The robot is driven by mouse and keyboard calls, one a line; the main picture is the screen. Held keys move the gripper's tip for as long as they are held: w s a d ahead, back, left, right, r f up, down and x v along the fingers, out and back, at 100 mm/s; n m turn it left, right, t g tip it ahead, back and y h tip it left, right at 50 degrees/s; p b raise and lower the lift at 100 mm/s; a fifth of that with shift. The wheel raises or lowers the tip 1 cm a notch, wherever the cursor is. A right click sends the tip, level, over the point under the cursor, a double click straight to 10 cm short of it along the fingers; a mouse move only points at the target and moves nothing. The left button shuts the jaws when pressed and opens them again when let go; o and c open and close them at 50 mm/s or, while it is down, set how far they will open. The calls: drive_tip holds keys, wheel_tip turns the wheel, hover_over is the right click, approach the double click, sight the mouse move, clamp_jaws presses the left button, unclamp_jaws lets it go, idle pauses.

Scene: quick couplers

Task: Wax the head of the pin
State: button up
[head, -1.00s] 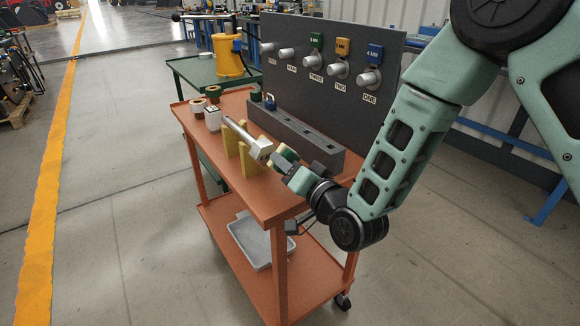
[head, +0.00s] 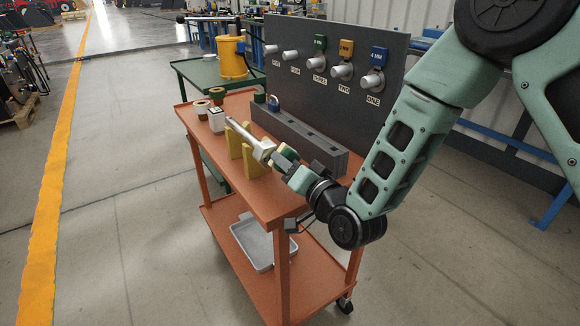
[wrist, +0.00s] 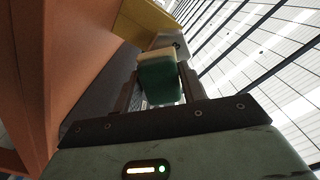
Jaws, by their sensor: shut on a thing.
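The pin (head: 241,134) is a silver rod with a pale, blocky head (head: 263,151) at its near end. It lies across two yellow supports (head: 250,160) on the orange cart. My gripper (head: 285,160) is at the head end of the pin, right of the head. It is shut on a green block with a cream layer (wrist: 160,78), seen between the fingers in the wrist view. A grey surface with a dark spot, likely the pin's head, shows just beyond the block (wrist: 172,42). I cannot tell whether block and head touch.
A dark grey rail with holes (head: 305,138) lies beside the pin, before an upright panel (head: 300,45) with labelled couplers. A grey tray (head: 254,245) is on the lower shelf.

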sight(263, 162)
drive_tip(key=shift+w+a, duration=0.2)
drive_tip(key=shift+w, duration=0.15)
drive_tip(key=shift+s+a+b, duration=0.35)
drive_tip(key=shift+s+a, duration=0.25)
drive_tip(key=shift+a, duration=0.25)
drive_tip(key=shift+s+a+b, duration=0.35)
drive_tip(key=shift+s+a, duration=0.25)
drive_tip(key=shift+a, duration=0.2)
drive_tip(key=shift+w, duration=0.1)
drive_tip(key=shift+w+d+b, duration=0.2)
drive_tip(key=shift+w+d, duration=0.4)
drive_tip(key=shift+d, duration=0.25)
drive_tip(key=shift+w+d+b, duration=0.15)
drive_tip(key=shift+w+d, duration=0.45)
drive_tip(key=shift+d, duration=0.2)
drive_tip(key=shift+b+v, duration=0.7)
drive_tip(key=shift+v, duration=2.35)
